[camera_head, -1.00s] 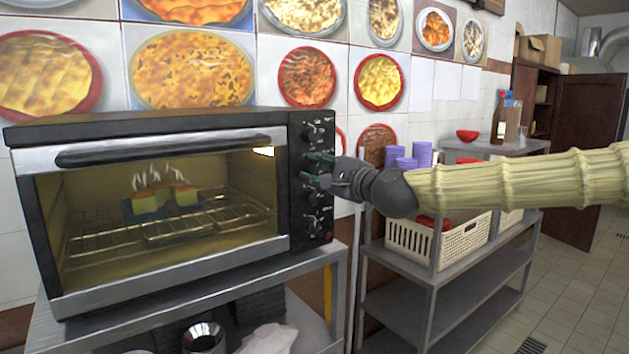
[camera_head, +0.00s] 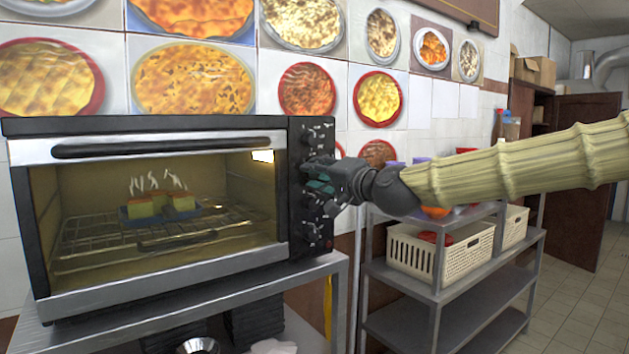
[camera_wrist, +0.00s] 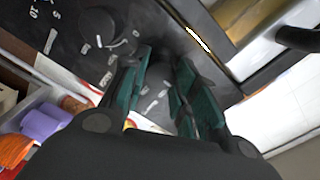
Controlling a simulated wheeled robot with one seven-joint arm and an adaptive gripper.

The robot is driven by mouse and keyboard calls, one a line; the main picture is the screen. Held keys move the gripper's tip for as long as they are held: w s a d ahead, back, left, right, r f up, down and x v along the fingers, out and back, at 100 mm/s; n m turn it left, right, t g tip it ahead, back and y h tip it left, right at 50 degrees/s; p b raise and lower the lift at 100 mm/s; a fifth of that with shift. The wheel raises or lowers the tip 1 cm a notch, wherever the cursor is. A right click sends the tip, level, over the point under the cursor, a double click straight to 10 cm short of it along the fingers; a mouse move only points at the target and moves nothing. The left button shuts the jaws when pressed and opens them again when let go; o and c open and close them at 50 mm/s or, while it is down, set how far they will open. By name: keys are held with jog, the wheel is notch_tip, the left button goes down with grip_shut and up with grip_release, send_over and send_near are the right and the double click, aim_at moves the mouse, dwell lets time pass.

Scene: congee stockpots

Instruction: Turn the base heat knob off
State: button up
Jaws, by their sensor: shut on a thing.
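The toaster oven (camera_head: 150,140) stands on a metal stand at the left, with a column of dark knobs on its right-hand panel (camera_head: 309,138). My gripper (camera_head: 320,180) reaches in from the right to the middle of this panel. In the wrist view, its teal fingers (camera_wrist: 162,90) are closed around a dark knob (camera_wrist: 160,74), which they partly hide. Another knob (camera_wrist: 97,26) with white marks around it is free at the upper left of that view. The lettering is too small to read, so I cannot tell which knob is the base heat one.
Inside the lit oven, steaming food pieces (camera_head: 155,203) sit on the rack behind the closed glass door. A metal shelf unit (camera_head: 452,295) with a cream basket (camera_head: 418,251) stands to the right, below my arm. Tiled floor (camera_head: 575,300) is open at the far right.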

jog(key=shift+n, duration=0.6)
jog(key=o, duration=1)
jog(key=shift+d, duration=0.1)
jog(key=shift+o, duration=0.2)
jog(key=v, duration=1.2)
